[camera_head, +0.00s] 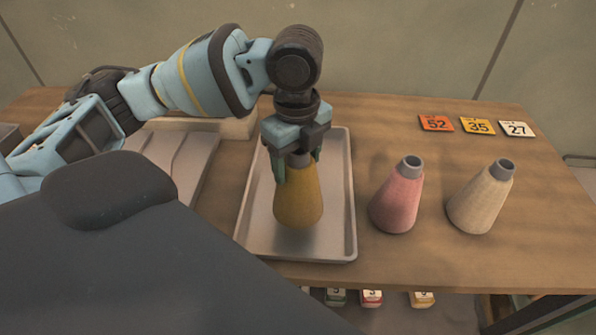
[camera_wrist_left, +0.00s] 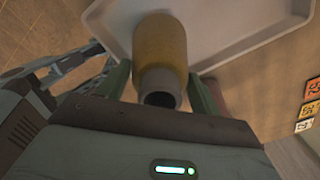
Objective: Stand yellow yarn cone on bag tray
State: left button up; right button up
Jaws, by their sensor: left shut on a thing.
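The yellow yarn cone (camera_head: 298,203) has a wide base and a narrow grey top. My left gripper (camera_head: 293,168) comes down from above and is shut on its upper part. The cone is upright over the grey metal bag tray (camera_head: 341,190); I cannot tell whether its base touches the tray floor. In the left wrist view the cone (camera_wrist_left: 160,50) sits between the green fingers, with the tray (camera_wrist_left: 222,25) beyond it. My right gripper is not in view.
A pink yarn cone (camera_head: 397,196) and a cream yarn cone (camera_head: 482,198) stand on the wooden table (camera_head: 430,255) right of the tray. Number cards (camera_head: 477,126) lie at the back right. A slotted grey rack (camera_head: 185,155) is left of the tray.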

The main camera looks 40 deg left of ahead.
pick_arm(q)
notch_tip(320, 180, down, 4)
jog(key=shift+r, duration=0.35)
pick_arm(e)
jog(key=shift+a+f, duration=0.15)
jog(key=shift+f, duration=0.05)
pick_arm(q)
jog(key=o, duration=1.7)
jog(key=shift+c, duration=0.2)
notch_tip(320, 180, up, 12)
jog(key=p, duration=0.1)
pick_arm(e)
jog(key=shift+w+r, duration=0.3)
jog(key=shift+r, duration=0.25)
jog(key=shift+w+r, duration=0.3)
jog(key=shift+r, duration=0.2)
